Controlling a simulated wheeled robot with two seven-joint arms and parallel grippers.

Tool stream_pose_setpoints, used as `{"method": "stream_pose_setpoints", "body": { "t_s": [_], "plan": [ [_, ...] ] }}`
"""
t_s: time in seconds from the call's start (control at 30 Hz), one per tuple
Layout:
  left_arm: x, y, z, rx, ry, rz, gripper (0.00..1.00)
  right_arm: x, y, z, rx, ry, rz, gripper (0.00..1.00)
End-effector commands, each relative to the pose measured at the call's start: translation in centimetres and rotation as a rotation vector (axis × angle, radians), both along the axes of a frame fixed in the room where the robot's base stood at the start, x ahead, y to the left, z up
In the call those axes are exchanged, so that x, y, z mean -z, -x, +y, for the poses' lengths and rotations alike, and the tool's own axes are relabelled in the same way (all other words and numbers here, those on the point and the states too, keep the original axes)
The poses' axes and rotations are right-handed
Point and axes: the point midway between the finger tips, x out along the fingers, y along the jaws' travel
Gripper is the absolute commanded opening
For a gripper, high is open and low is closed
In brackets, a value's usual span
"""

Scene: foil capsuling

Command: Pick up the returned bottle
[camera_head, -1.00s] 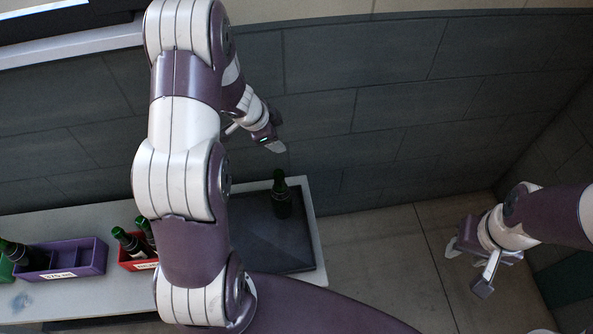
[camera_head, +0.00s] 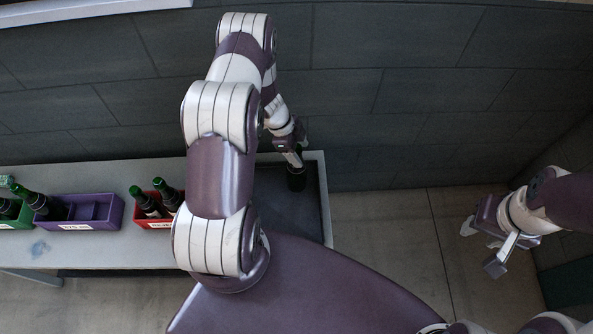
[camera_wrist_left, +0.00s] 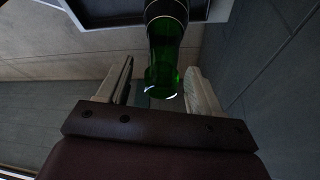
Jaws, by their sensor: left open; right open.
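The returned bottle (camera_head: 297,181) is dark green glass and stands on the dark mat (camera_head: 312,217) at the right end of the bench. My left gripper (camera_head: 293,155) is at the bottle's top and hides its neck. In the left wrist view the green bottle (camera_wrist_left: 164,62) lies between the two spread fingers of my left gripper (camera_wrist_left: 160,75), with a visible gap on each side. My right gripper (camera_head: 483,243) is open and empty, off to the right over the floor.
On the bench (camera_head: 120,253) stand a green bin (camera_head: 14,220), a purple bin (camera_head: 92,226) and a red bin (camera_head: 150,224) with bottles tilted in them. A panelled wall (camera_head: 400,110) rises close behind. My left arm crosses over the bench.

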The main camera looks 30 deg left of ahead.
Motion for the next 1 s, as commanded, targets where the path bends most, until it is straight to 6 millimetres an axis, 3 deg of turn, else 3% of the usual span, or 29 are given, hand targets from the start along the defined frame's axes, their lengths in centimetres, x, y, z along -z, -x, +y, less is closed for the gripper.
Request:
{"method": "stream_pose_setpoints", "body": {
  "t_s": [0.27,0.47,0.5,0.83,1.0],
  "plan": [
    [0.7,-0.1,-0.3,-0.001,-0.001,0.000,0.65,0.0,0.0,0.0,0.000,0.000,0.000,0.43],
    [0.7,-0.1,-0.3,0.000,-0.001,-0.001,0.03,0.0,0.0,0.0,0.000,0.000,0.000,0.43],
    [0.7,-0.1,-0.3,0.000,-0.001,-0.001,0.00,0.0,0.0,0.0,0.000,0.000,0.000,0.43],
    [0.5,-0.1,-0.2,-0.001,-0.001,-0.002,0.00,0.0,0.0,0.0,0.000,0.000,0.000,0.43],
    [-0.6,-0.2,-0.2,0.000,-0.001,-0.003,0.00,0.1,0.0,0.0,0.000,0.000,0.000,0.43]
  ]
}}
